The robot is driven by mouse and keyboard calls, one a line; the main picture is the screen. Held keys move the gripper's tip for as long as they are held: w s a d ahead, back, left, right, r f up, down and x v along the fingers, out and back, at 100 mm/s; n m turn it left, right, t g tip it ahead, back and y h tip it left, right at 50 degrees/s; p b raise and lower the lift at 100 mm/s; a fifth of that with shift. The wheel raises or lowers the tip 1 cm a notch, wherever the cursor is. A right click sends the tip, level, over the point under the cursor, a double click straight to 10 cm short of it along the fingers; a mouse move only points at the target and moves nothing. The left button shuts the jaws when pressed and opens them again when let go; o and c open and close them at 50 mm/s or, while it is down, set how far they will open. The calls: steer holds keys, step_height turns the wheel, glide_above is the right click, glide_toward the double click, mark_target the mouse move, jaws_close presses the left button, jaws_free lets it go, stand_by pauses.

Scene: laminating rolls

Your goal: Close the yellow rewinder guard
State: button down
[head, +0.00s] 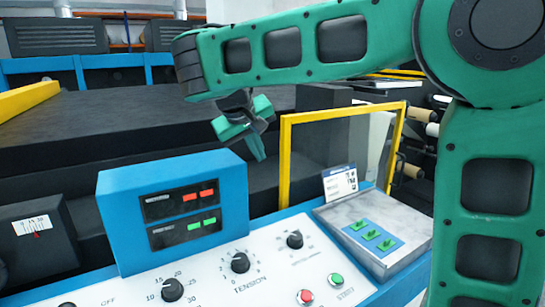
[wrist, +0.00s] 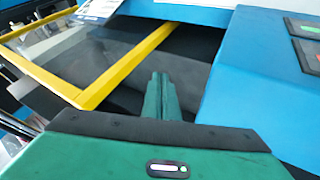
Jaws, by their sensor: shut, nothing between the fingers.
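The yellow guard (head: 345,112) is a rectangular yellow frame with a see-through panel, standing upright behind the blue console in the head view. Its lower part is hidden by the console. In the wrist view its yellow bar (wrist: 125,65) runs diagonally across the upper left, with the panel to its left. My gripper (head: 258,153) is shut and empty, pointing down just left of the frame's left post in the head view. In the wrist view the closed fingertips (wrist: 158,80) are right of the bar, with a visible gap in the picture. I see no contact.
The console (head: 240,277) has knobs, a red and a green button, and a raised blue display box (head: 172,210) close to my gripper. A grey metal block (head: 400,248) with green switches stands at right, a small label card (head: 340,183) behind it. Dark machinery lies behind.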

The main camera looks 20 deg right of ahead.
steer(key=shift+w+d+f, duration=0.35)
steer(key=shift+d+f, duration=0.05)
steer(key=shift+d, duration=0.45)
steer(key=shift+w+d+f, duration=0.3)
steer(key=shift+d+f, duration=0.05)
steer(key=shift+d, duration=0.5)
steer(key=shift+w+d+f, duration=0.35)
steer(key=shift+d+f, duration=0.05)
steer(key=shift+d, duration=0.45)
